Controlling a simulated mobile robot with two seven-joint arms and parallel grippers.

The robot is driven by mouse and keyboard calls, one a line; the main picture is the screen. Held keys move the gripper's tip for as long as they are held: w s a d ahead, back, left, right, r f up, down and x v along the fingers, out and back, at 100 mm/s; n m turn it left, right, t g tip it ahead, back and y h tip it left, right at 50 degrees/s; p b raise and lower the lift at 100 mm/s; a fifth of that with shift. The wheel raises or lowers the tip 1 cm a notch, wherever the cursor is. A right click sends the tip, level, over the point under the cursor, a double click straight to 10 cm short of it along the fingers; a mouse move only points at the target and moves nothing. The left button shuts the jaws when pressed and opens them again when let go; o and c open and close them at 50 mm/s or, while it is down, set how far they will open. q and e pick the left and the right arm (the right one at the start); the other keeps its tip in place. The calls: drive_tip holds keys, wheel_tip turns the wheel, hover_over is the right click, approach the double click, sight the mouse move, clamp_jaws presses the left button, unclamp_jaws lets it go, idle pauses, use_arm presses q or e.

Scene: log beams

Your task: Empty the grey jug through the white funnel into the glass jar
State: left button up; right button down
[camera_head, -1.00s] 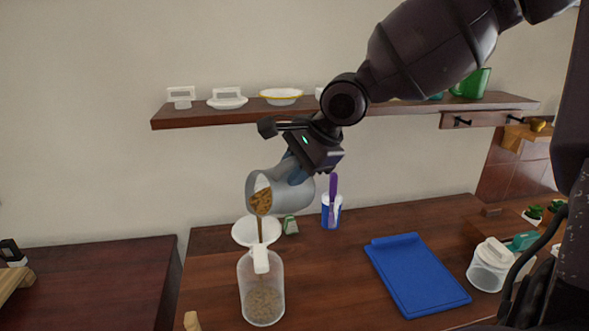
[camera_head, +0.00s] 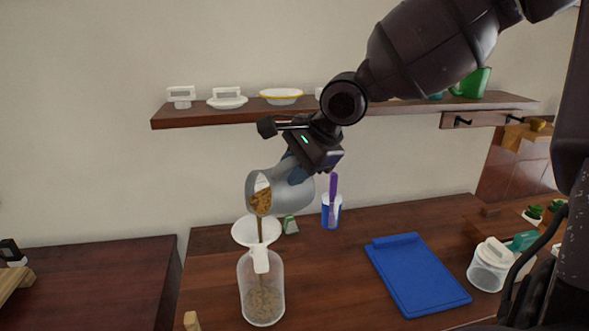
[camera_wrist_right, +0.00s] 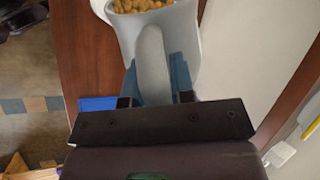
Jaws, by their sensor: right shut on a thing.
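The grey jug (camera_head: 290,193) is tipped to the left above the white funnel (camera_head: 252,231). Brown grains show at its mouth and fall in a thin stream into the funnel. The funnel sits in the mouth of the glass jar (camera_head: 247,274), which stands upright on the table with brown grains in its lower part. My right gripper (camera_head: 297,163) is shut on the jug's handle. In the right wrist view the jug (camera_wrist_right: 183,30) shows with grains near its rim, and the gripper's fingers (camera_wrist_right: 156,85) are around its handle. My left gripper is not in view.
A blue board (camera_head: 417,274) lies on the table to the right. A blue cup (camera_head: 327,216) with a purple utensil and a small green-and-white item (camera_head: 290,225) stand behind the jar. A lidded jar (camera_head: 488,268) stands at right. A shelf (camera_head: 215,115) with dishes runs above.

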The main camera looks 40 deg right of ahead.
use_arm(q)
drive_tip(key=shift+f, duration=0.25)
use_arm(e)
drive_tip(key=shift+a, duration=0.1)
use_arm(q)
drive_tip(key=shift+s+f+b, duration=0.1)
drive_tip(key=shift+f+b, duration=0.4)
drive_tip(key=shift+b, duration=0.1)
use_arm(e)
drive_tip(key=shift+a+f+h, duration=0.1)
drive_tip(key=shift+a+h, duration=0.05)
drive_tip(key=shift+h, duration=0.15)
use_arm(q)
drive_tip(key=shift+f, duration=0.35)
use_arm(e)
drive_tip(key=shift+a, duration=0.1)
idle(1.1)
use_arm(q)
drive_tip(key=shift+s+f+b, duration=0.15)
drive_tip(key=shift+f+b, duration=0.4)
drive_tip(key=shift+b, duration=0.15)
use_arm(e)
drive_tip(key=shift+a+h, duration=0.2)
drive_tip(key=shift+h, duration=0.2)
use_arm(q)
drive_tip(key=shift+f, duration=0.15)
